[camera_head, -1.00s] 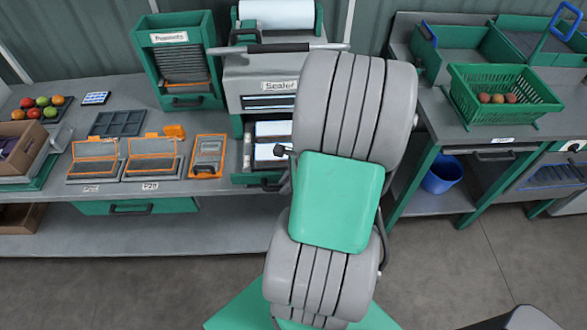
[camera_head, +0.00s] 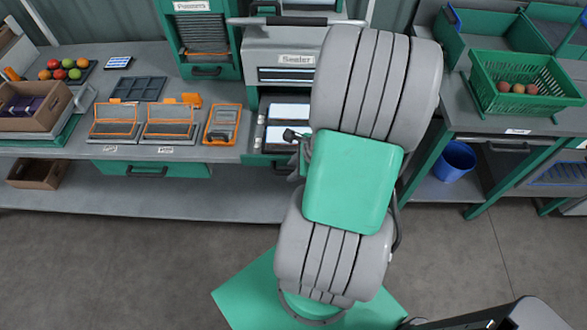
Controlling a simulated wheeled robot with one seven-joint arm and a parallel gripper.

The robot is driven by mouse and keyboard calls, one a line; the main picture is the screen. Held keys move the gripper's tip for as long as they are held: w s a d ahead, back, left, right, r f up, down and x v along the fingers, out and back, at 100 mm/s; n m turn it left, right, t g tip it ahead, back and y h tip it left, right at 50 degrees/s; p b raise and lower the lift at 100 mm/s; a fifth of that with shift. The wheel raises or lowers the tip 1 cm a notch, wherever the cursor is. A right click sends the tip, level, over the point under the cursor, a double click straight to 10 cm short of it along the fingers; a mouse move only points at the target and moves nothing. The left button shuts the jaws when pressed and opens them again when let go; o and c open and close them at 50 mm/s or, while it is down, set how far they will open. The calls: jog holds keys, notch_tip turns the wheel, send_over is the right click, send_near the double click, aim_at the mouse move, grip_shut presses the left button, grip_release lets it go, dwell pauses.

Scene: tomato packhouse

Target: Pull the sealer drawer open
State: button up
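The sealer (camera_head: 274,45) is a grey and green machine with a "Sealer" label, standing on the back bench left of my arm. Its drawer (camera_head: 267,160) is below, standing out from the body, with pale panels showing inside it. My arm covers the drawer's right side. A small dark part shows beside my arm at the drawer, but I cannot tell whether it belongs to my gripper. My gripper's fingers are hidden behind my arm, so its opening and any contact with the drawer cannot be seen.
Orange-framed trays (camera_head: 172,130) and an orange device (camera_head: 221,125) lie left of the drawer. A cardboard box (camera_head: 38,118) stands at far left. A green basket (camera_head: 525,92) of tomatoes is on the right bench, with a blue bucket (camera_head: 454,162) below. The floor in front is clear.

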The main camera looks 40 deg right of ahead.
jog(key=shift+o, duration=0.5)
jog(key=shift+d+r, duration=0.1)
jog(key=shift+r, duration=0.05)
jog(key=v, duration=0.7)
jog(key=shift+s+r, duration=0.2)
jog(key=shift+r, duration=0.05)
jog(key=w+a+r+n+h, duration=0.1)
jog(key=w+a+r+n, duration=0.1)
jog(key=a+r+n, duration=0.5)
jog(key=w+a+r+n+h, duration=0.1)
jog(key=a+r+n, duration=0.6)
jog(key=n, duration=1.1)
jog(key=w+a, duration=0.1)
jog(key=a, duration=0.3)
jog(key=shift+w+r+n, duration=0.15)
jog(key=shift+r+n, duration=0.15)
jog(key=shift+r, duration=0.1)
